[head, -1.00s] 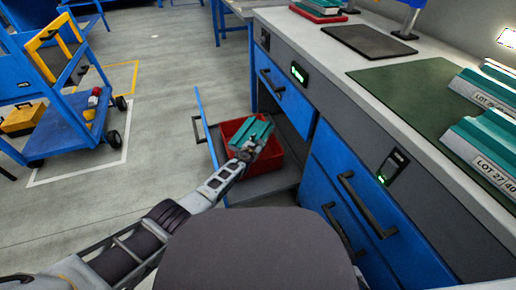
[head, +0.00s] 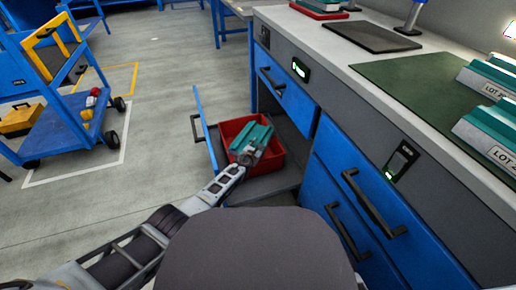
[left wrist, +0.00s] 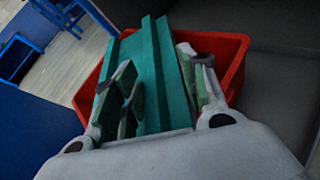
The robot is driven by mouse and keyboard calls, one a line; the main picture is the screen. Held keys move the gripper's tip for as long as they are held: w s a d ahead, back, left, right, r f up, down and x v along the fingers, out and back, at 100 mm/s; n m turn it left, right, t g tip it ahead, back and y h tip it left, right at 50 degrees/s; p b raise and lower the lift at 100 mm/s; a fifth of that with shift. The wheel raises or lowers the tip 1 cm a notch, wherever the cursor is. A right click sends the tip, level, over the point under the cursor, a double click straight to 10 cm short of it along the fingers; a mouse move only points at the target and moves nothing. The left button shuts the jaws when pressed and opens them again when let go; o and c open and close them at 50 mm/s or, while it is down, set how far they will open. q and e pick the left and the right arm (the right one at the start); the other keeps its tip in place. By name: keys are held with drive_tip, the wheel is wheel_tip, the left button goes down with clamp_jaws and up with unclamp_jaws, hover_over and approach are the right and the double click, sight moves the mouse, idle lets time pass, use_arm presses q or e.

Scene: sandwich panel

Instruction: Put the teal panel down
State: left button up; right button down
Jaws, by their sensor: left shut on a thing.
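The teal panel (head: 252,136) is a ribbed block held at the red bin (head: 277,163) in the open drawer (head: 270,188). My left gripper (head: 246,156) is shut on the panel, with one finger on each side of it. In the left wrist view, the panel (left wrist: 153,65) runs between the fingers (left wrist: 163,85), with the red bin's rim (left wrist: 237,50) around and behind it. Whether the panel touches the bin's floor is hidden. My right gripper is not in view.
The drawer's blue front (head: 206,130) stands left of the bin. The workbench (head: 345,70) at right carries a green mat (head: 415,90) and teal blocks with lot labels (head: 492,130). A blue cart (head: 65,130) stands at left; the floor between is clear.

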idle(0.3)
use_arm(q)
drive_tip(key=o, duration=1.2)
drive_tip(key=shift+f, duration=0.1)
drive_tip(key=shift+o, duration=0.2)
drive_tip(key=shift+r, duration=0.2)
